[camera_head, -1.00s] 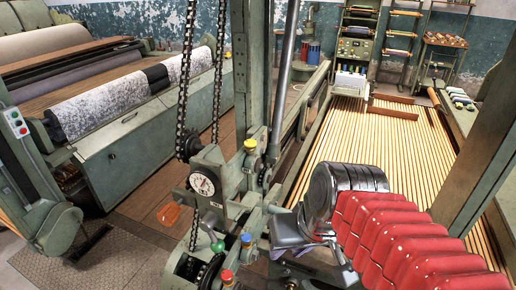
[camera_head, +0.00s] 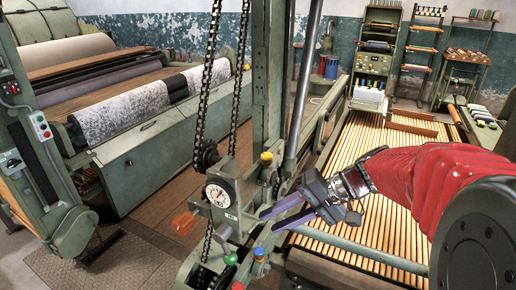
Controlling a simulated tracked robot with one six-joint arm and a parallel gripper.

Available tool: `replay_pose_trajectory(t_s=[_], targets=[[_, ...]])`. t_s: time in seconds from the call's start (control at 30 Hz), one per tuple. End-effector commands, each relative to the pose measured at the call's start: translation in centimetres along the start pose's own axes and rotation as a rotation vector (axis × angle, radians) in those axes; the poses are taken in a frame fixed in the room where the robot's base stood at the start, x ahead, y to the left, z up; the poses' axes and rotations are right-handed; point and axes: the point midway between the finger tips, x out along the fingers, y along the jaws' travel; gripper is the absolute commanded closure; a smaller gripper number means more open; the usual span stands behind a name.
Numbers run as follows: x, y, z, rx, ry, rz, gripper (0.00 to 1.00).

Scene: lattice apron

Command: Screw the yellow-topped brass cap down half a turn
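The yellow-topped brass cap (camera_head: 266,158) stands upright on the green machine frame, to the right of the round dial gauge. My gripper (camera_head: 268,221) reaches in from the right on my red-sleeved arm. Its two fingers point left and are spread with a gap between them. Nothing shows between the fingers. The gripper is below the yellow-topped cap in the picture and apart from it.
A dial gauge (camera_head: 219,196) and hanging chains (camera_head: 208,90) are close left of my gripper. A blue-topped cap (camera_head: 258,253) and a green knob (camera_head: 230,258) sit below it. A green column (camera_head: 270,80) rises behind the yellow-topped cap. The slatted bed (camera_head: 385,215) lies right.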

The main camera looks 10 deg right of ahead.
Motion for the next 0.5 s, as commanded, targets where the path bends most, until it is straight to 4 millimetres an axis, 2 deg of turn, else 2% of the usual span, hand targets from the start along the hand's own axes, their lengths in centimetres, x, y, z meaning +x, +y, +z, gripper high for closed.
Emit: replay_pose_trajectory(t_s=[0.27,0.5], targets=[[-1.7,0.4,-6.0,0.06,0.058,-0.236,0.7],[-4.3,1.9,-11.4,0.088,0.152,-0.437,0.7]])
